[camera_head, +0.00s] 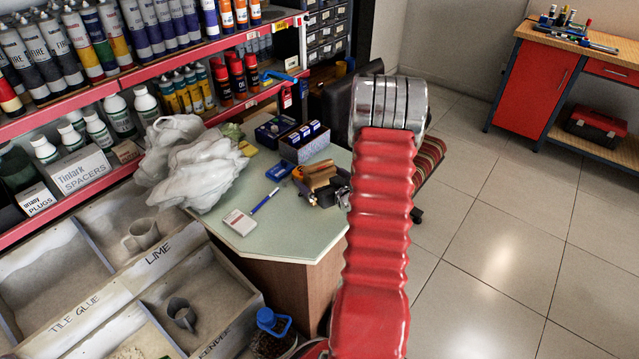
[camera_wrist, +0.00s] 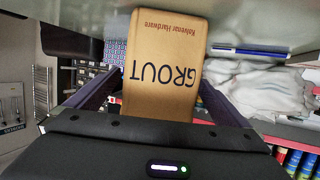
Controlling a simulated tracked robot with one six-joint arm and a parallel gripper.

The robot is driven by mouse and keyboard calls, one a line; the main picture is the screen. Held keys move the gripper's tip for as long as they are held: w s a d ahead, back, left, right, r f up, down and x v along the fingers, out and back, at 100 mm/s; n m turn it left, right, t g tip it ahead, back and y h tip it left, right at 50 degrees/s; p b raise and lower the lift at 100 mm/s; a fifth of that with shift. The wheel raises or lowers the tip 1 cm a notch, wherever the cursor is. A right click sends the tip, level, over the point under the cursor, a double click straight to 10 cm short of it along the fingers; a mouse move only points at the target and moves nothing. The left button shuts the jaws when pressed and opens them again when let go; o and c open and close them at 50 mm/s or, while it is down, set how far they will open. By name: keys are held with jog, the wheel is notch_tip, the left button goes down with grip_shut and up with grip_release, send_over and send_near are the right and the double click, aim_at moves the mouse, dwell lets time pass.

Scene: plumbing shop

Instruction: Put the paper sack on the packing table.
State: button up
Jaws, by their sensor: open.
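The paper sack (camera_wrist: 160,65) is brown and printed "GROUT". It fills the middle of the wrist view, where the picture is upside down. In the head view a small brown shape that looks like the sack (camera_head: 318,175) is over the pale green top of the packing table (camera_head: 285,235). My gripper (camera_wrist: 150,98) is open, with one dark finger on each side of the sack. The sack appears to stand on the table top; its base is not clearly seen. My red arm hides part of the gripper in the head view.
White plastic bags (camera_head: 200,165), a notepad (camera_head: 239,222), a blue pen (camera_head: 265,200) and a box with blue items (camera_head: 305,143) lie on the table. Shelves of tubes and bottles stand at left and behind. Bins with scoops are at lower left. Open floor lies right.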

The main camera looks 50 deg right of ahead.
aim_at(319, 163)
jog(key=shift+c, duration=0.5)
jog(key=c, duration=1.9)
jog(key=shift+r, duration=0.1)
jog(key=shift+c, duration=0.6)
jog(key=shift+r, duration=0.1)
jog(key=shift+r, duration=4.95)
